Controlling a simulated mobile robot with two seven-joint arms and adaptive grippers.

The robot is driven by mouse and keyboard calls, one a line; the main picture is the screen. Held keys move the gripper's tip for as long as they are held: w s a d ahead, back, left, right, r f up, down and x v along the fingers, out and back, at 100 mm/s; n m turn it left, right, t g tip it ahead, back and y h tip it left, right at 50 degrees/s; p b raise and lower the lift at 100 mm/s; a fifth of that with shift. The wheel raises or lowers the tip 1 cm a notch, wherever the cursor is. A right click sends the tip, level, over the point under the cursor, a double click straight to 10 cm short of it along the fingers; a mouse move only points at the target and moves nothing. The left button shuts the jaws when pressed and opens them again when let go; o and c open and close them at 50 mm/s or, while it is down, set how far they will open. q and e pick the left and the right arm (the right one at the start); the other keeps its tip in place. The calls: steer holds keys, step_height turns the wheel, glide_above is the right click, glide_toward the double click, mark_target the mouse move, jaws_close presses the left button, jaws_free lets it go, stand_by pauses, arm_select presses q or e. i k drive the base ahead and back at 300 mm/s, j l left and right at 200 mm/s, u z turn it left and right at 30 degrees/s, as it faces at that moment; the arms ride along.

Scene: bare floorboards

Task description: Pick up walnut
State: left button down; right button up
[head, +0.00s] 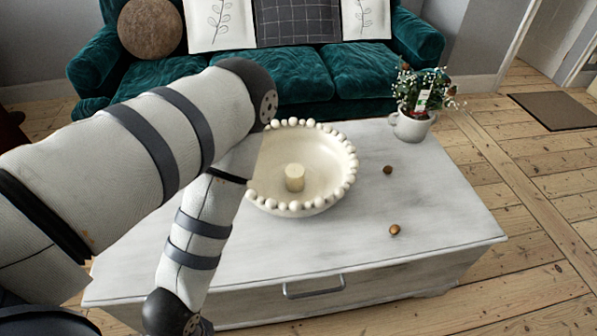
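Two small brown nut-like things lie on the white coffee table (440,215), to the right of the bowl. The nearer walnut (394,230) lies close to the table's front right part. The farther walnut (387,170) lies nearer the bowl's right rim; which kind of nut each is, I cannot tell for sure. My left arm comes in from the left and bends down in front of the table's left part. Its gripper is out of the picture. My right arm and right gripper are not in view.
A cream bowl with a beaded rim (335,187) stands mid-table and holds a pale candle-like block (294,178). A white pot with a flowering plant (411,126) stands at the back right corner. A green sofa (330,85) is behind.

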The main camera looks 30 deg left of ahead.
mark_target(394, 229)
steer(key=i+l+u, duration=0.2)
steer(key=l, duration=0.15)
steer(key=i+l+u, duration=0.15)
steer(key=l, duration=0.2)
steer(key=i+l+u, duration=0.2)
steer(key=l, duration=0.2)
steer(key=i+l+u, duration=0.2)
steer(key=l, duration=0.2)
